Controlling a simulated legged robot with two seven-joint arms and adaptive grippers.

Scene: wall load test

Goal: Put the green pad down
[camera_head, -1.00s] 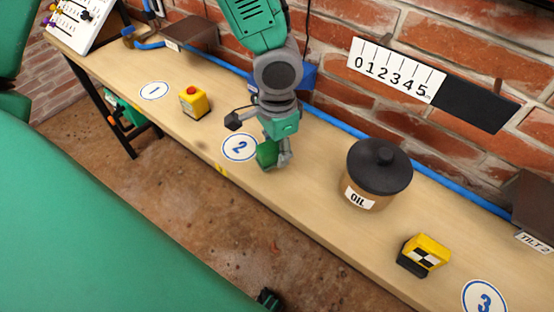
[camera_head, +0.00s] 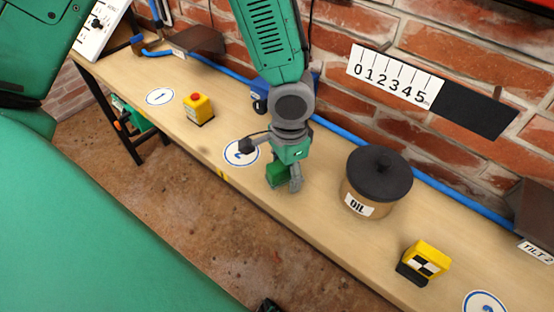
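My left gripper (camera_head: 286,178) hangs down over the workbench, to the right of the round marker 2 (camera_head: 241,153). It holds a small green pad (camera_head: 277,175) low, close to the bench top near its front edge. A grey finger shows on the pad's right side; the other finger is hidden. I cannot tell whether the pad touches the bench.
The workbench (camera_head: 325,215) runs along a brick wall. An oil pot (camera_head: 377,180) with a black lid stands right of the gripper.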

